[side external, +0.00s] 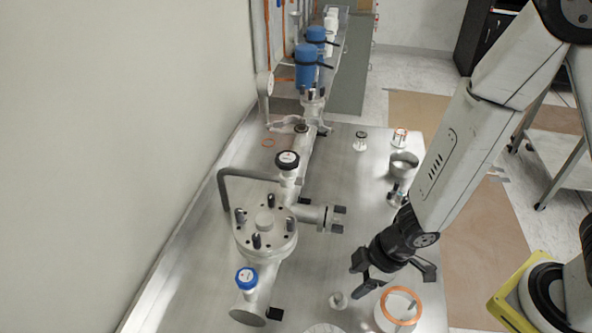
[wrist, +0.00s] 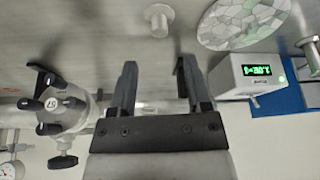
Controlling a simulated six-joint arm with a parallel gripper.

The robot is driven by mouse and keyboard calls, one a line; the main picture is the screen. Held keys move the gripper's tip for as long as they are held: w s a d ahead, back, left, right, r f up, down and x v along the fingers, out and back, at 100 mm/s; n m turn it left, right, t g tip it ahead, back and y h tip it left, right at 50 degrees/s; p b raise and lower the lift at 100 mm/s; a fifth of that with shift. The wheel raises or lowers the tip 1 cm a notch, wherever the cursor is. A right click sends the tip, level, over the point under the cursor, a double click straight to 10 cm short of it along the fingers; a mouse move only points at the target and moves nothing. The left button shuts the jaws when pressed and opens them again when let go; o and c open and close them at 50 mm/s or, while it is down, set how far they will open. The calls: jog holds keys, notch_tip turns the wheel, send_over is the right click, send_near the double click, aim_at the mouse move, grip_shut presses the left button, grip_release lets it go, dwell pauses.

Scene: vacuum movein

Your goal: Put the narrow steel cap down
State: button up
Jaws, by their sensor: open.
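A small steel piece that looks like the narrow steel cap (side external: 338,300) stands on the metal table near the front in the side view. It also shows in the wrist view (wrist: 158,20), at the top, beyond my fingertips. My gripper (side external: 393,284) is open above the table, to the right of the cap in the side view. In the wrist view my two fingers (wrist: 156,72) are spread with nothing between them, and the cap is apart from them.
A steel chamber with black knobs (side external: 264,222) and a blue-handled valve (side external: 246,278) stand left. A copper ring (side external: 402,291) lies over a white round piece at front right. A steel cup (side external: 403,164) stands farther back. A green-display box (wrist: 250,74) and patterned disc (wrist: 243,22) are right.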

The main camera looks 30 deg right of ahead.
jog(key=shift+s+d+r, duration=0.15)
jog(key=shift+d+r, duration=0.05)
jog(key=shift+r, duration=0.3)
dwell(0.4)
jog(key=w+d+r+m+h, duration=0.1)
jog(key=d+r+m+h, duration=0.1)
jog(key=d+r+m, duration=0.3)
jog(key=w+d+r+m+h, duration=0.1)
jog(key=d+r+m, duration=0.4)
jog(key=d, duration=0.7)
jog(key=shift+w+r+m+h, duration=0.3)
jog(key=shift+w+m+h, duration=0.1)
jog(key=shift+w, duration=0.05)
